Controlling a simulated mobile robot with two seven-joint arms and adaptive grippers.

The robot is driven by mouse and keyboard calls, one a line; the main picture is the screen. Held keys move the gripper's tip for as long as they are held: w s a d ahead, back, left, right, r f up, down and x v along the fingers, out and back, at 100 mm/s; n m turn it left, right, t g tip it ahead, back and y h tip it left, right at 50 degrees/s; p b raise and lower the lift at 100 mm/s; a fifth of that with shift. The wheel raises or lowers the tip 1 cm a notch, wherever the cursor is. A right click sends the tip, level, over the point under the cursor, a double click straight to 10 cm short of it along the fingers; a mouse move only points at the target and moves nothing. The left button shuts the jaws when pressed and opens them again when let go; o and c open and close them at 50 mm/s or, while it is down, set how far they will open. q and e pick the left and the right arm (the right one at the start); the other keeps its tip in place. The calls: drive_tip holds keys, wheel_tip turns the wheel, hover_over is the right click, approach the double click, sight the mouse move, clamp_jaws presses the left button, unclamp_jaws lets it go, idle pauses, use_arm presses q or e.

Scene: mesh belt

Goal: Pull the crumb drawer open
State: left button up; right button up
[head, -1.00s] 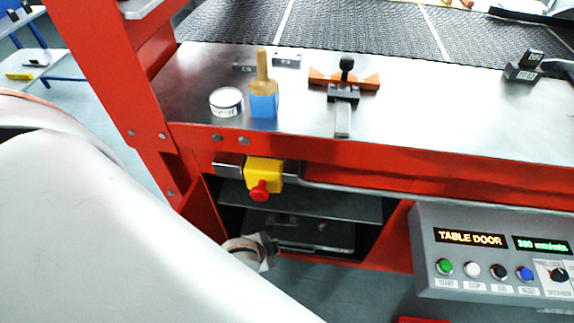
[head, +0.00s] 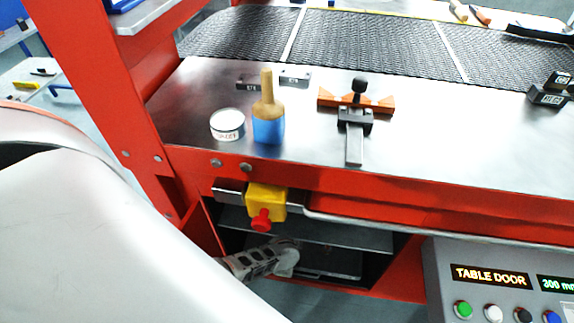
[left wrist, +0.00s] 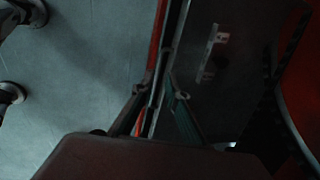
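The crumb drawer appears to be the dark, flat tray (head: 335,262) low in the red machine's open bay, under a metal shelf; its front is partly hidden by my left gripper. My left gripper (head: 290,259) is at the bay's mouth, in front of the tray's left part. In the left wrist view its two fingers (left wrist: 160,94) are apart, with a thin red and grey edge running between or behind them. I cannot tell whether they touch it. A dark panel with a pale bracket (left wrist: 213,50) lies right of the fingers. My right gripper is not in view.
A yellow box with a red button (head: 264,203) hangs above the bay, beside a long metal rail (head: 400,228). A control panel (head: 480,255) juts out at right. A tin (head: 227,125), a brush (head: 268,130) and a clamp-like tool (head: 356,120) stand on the tabletop.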

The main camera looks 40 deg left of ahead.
use_arm(q)
drive_tip(key=f+b, duration=0.1)
drive_tip(key=f, duration=0.1)
drive_tip(key=f+b, duration=0.2)
drive_tip(key=f, duration=0.1)
drive_tip(key=f+b, duration=0.1)
drive_tip(key=f, duration=0.1)
drive_tip(key=shift+w+a+f+b, duration=0.2)
drive_tip(key=shift+a+b, duration=0.1)
drive_tip(key=shift+b, duration=0.1)
drive_tip(key=shift+w+f+b, duration=0.3)
drive_tip(key=shift+w, duration=0.05)
drive_tip(key=shift+w+r, duration=0.1)
clamp_jaws()
drive_tip(key=shift+a, duration=0.1)
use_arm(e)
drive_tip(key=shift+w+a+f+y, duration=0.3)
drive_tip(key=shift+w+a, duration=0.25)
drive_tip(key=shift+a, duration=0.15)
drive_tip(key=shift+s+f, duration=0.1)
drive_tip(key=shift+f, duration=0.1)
